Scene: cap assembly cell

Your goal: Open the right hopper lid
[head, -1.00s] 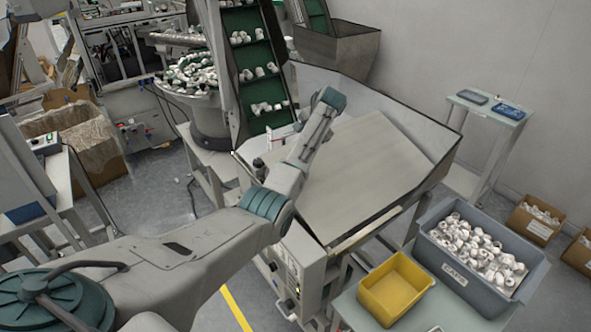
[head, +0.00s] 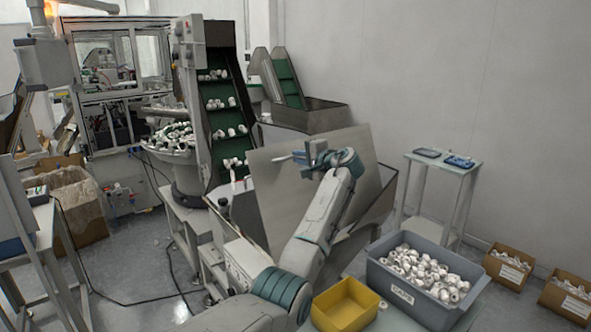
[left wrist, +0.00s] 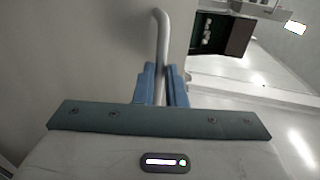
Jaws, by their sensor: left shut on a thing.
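The right hopper lid (head: 282,205) is a flat, pale metal panel. It stands steeply raised above the right hopper (head: 380,208), in front of the green conveyor. My left gripper (head: 305,157) is at the upper part of the lid. It is shut on the lid's handle, a light bent bar that shows in the left wrist view (left wrist: 162,45) between the two blue fingers. The lid's plain grey face fills the left of that view. My left arm hides part of the lid and hopper. My right gripper is not in view.
A grey bin of white caps (head: 378,280) and a yellow tray (head: 345,305) stand at the front right. A small side table (head: 440,165) and cardboard boxes (head: 508,268) are farther right. A green conveyor (head: 228,120) rises behind the lid.

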